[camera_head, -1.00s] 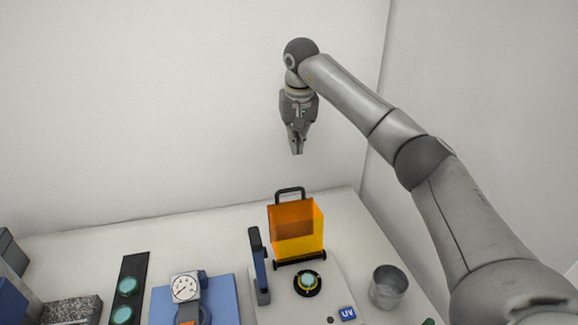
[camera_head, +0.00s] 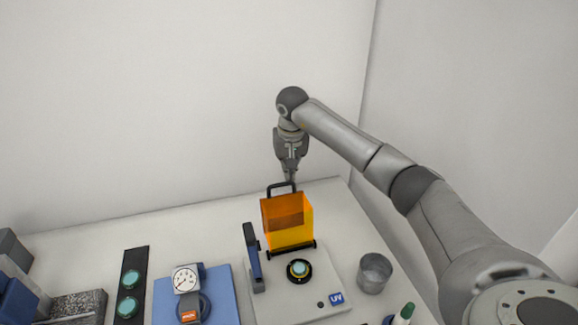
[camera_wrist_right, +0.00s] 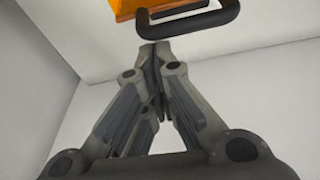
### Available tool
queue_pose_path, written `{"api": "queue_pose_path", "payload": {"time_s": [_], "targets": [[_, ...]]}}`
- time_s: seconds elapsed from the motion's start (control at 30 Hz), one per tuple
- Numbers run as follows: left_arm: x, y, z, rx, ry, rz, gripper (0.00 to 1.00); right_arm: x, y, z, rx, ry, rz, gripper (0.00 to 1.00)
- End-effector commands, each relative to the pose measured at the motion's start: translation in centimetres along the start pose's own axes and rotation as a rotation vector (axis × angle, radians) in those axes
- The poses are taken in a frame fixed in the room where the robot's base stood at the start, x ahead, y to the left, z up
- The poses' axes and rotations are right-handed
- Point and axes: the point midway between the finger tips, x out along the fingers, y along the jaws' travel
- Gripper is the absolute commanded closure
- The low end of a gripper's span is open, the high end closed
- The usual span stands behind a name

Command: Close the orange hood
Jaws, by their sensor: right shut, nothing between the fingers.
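The orange hood (camera_head: 288,222) is a translucent box standing raised at the back of the white UV unit (camera_head: 318,302), with a black handle (camera_head: 281,188) on its top. The hood leaves a round black stage with a green disc (camera_head: 299,270) uncovered in front of it. My right gripper (camera_head: 290,178) is shut and empty, just behind and above the handle. In the right wrist view, the shut fingertips (camera_wrist_right: 155,47) are close to the handle (camera_wrist_right: 190,18), and part of the orange hood (camera_wrist_right: 150,6) shows at the top. I cannot tell whether they touch. My left gripper is not in view.
A dark upright post (camera_head: 253,258) stands left of the hood. A metal cup (camera_head: 374,273) is to the right. A dial gauge (camera_head: 186,280) on a blue plate (camera_head: 222,290) and a black strip with green discs (camera_head: 131,290) lie to the left. A white wall is behind.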

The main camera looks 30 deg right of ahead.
Motion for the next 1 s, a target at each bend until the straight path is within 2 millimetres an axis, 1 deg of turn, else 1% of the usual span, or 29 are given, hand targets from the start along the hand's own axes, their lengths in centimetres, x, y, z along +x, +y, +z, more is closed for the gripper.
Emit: {"api": "queue_pose_path", "payload": {"time_s": [0.5,1.0], "targets": [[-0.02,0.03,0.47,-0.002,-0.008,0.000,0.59,-0.14,0.08,0.20,0.000,0.006,0.001,1.00],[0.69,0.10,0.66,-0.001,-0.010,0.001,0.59,-1.07,0.21,0.46,0.003,0.078,0.000,1.00]]}}
